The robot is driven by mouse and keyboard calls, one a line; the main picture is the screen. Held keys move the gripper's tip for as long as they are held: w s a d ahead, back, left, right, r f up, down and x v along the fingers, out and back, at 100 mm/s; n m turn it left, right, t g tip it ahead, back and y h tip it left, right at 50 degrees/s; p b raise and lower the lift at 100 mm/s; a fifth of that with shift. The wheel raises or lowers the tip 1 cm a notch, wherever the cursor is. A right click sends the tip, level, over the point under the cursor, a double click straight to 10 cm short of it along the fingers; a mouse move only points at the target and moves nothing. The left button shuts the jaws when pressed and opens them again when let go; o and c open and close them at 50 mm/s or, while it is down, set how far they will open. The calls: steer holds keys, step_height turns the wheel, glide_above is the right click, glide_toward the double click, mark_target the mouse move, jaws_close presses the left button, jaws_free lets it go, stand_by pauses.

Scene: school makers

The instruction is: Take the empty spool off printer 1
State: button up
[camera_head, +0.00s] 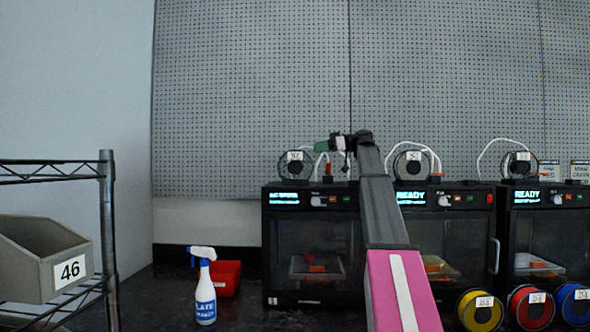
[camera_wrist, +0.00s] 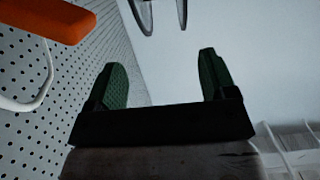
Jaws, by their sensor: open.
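The leftmost printer (camera_head: 306,250) is a black box with a lit display; I cannot read which printer number it bears. A dark spool (camera_head: 283,172) with a small white label stands upright on its top and seems to carry no filament. My gripper (camera_head: 322,146) is just right of this spool at about its upper height, apart from it as far as I can tell. In the wrist view my gripper (camera_wrist: 160,70) has its two green fingers spread with nothing between them. Beyond the fingertips, a dark curved rim (camera_wrist: 143,14), probably the spool's, shows at the top edge.
A second spool (camera_head: 400,168) stands on the middle printer and a third (camera_head: 508,170) on the right one. Yellow (camera_head: 466,308), red and blue spools stand in front. A spray bottle (camera_head: 205,290) and red bin (camera_head: 229,278) are left of the printers. A pegboard (camera_head: 250,90) is close behind.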

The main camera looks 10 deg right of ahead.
steer(key=x, duration=0.2)
steer(key=shift+a, duration=0.4)
glide_above(294, 164)
steer(key=w+d, duration=0.2)
steer(key=d, duration=0.1)
steer(key=shift+s+a+f, duration=0.1)
steer(key=shift+a+f, duration=0.15)
steer(key=shift+f, duration=0.2)
steer(key=c, duration=1.3)
